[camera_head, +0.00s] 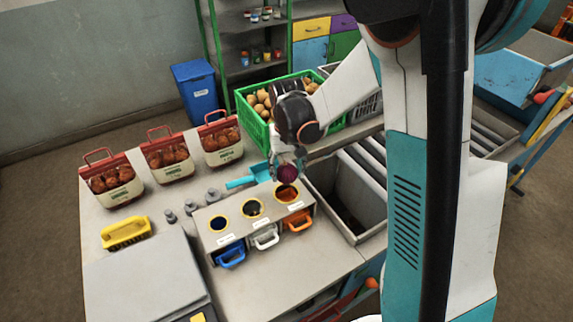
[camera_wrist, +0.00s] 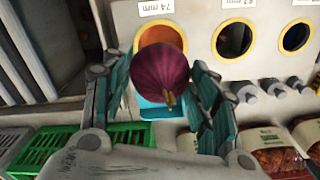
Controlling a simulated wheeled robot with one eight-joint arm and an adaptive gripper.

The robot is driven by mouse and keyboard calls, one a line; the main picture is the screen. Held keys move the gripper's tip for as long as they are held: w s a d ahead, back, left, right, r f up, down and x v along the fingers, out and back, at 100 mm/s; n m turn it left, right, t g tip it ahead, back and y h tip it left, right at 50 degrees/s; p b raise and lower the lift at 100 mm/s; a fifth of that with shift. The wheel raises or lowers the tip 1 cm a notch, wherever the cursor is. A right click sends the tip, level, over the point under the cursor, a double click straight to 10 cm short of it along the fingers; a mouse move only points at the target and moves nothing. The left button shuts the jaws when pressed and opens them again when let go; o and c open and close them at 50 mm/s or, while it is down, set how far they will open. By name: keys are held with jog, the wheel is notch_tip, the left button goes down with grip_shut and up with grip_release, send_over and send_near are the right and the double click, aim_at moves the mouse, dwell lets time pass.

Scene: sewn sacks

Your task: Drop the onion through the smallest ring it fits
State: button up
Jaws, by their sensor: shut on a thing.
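A dark red-purple onion (camera_head: 287,173) is held between the fingers of my gripper (camera_head: 284,158). In the wrist view the onion (camera_wrist: 163,72) sits between both fingers, with its stem end toward the camera. The grey sizing box (camera_head: 205,243) has three holes in its top, each with a yellow rim: left ring (camera_head: 220,223), middle ring (camera_head: 251,208) and right ring (camera_head: 287,193). The right ring has an orange interior and appears the largest. The onion is above its back edge and partly covers it in the wrist view, where its label reads 74 mm.
Blue, white and orange handles (camera_head: 299,221) front the box. A blue scoop (camera_head: 248,178) and small grey weights (camera_head: 191,207) lie behind it. Onion sacks (camera_head: 168,160), a yellow-handled item (camera_head: 126,232), a green crate (camera_head: 243,108) and a grey bin (camera_head: 345,215) stand around.

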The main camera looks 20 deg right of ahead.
jog(key=shift+f+b, duration=1.5)
jog(key=shift+f, duration=1.45)
jog(key=o, duration=1.3)
notch_tip(320, 180, up, 12)
jog(key=shift+r, duration=0.1)
